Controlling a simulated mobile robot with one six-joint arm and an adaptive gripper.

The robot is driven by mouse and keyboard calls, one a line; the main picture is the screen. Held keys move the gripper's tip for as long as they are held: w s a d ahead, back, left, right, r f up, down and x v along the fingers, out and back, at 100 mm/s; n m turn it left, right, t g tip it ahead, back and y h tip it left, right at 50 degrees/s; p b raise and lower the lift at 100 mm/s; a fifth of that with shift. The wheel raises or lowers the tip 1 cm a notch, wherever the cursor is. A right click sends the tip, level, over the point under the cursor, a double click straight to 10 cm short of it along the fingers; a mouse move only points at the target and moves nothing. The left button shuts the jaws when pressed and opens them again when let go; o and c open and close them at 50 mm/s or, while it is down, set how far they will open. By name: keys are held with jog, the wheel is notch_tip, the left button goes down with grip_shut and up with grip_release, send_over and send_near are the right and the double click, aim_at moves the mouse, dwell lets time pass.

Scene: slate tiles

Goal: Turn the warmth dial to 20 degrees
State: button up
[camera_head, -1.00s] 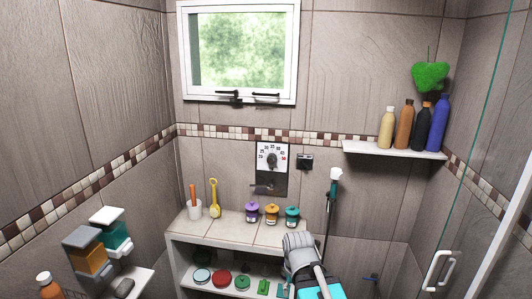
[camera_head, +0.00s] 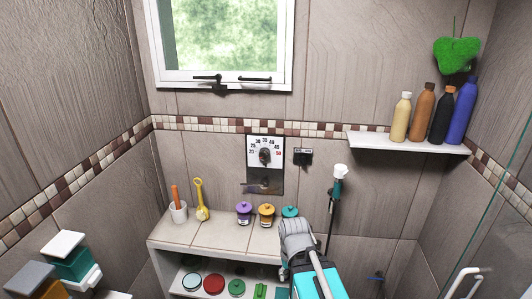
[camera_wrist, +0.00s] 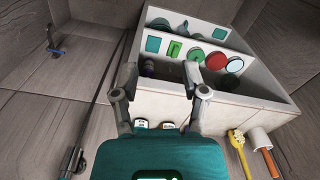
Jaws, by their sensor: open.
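The warmth dial (camera_head: 264,156) is a dark round knob on a white numbered plate, fixed to the back wall below the mosaic strip. Below the plate is a dark grey panel with a small lever (camera_head: 262,186). My gripper (camera_wrist: 160,78) is open and empty in the wrist view, with the low shelf unit behind its fingers. In the head view my arm is below and right of the dial, apart from it, and hides the fingers. The dial is not seen in the wrist view.
A tiled shelf unit (camera_head: 208,236) stands below the dial, with purple (camera_head: 244,213), orange (camera_head: 266,214) and teal (camera_head: 290,212) lidded jars on top. A hand shower (camera_head: 338,186) hangs to the right. A bottle shelf (camera_head: 408,142) juts out further right. The wall before the dial is clear.

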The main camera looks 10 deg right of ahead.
jog(key=shift+s+a+r, duration=0.1)
jog(key=shift+a, duration=0.05)
jog(key=shift+o, duration=0.8)
jog(key=o, duration=0.4)
jog(key=shift+w+a+f, duration=0.2)
jog(key=shift+w+a, duration=0.05)
jog(key=shift+w, duration=0.2)
jog(key=shift+o, duration=0.2)
jog(key=w+a+f+n+t+y+b, duration=0.1)
jog(key=w+a+n+t+b, duration=0.1)
jog(key=w, duration=0.7)
jog(key=shift+w+a+t+y+b, duration=0.3)
jog(key=shift+a+t+b, duration=0.25)
jog(key=shift+t, duration=0.65)
jog(key=w+a+r+n+t+y+b, duration=0.1)
jog(key=w+a+r+t+b, duration=0.2)
jog(key=w+t, duration=0.5)
jog(key=w+a+r+n+t+b, duration=0.1)
jog(key=w+r+t+b, duration=0.3)
jog(key=w, duration=0.7)
jog(key=w+d+r+m+t+h+b, duration=0.3)
jog(key=d+r+m+t+h, duration=0.1)
jog(key=r+h, duration=0.3)
jog(key=shift+w+m+t+h, duration=0.3)
jog(key=shift+w+m+t, duration=0.1)
jog(key=shift+t, duration=0.3)
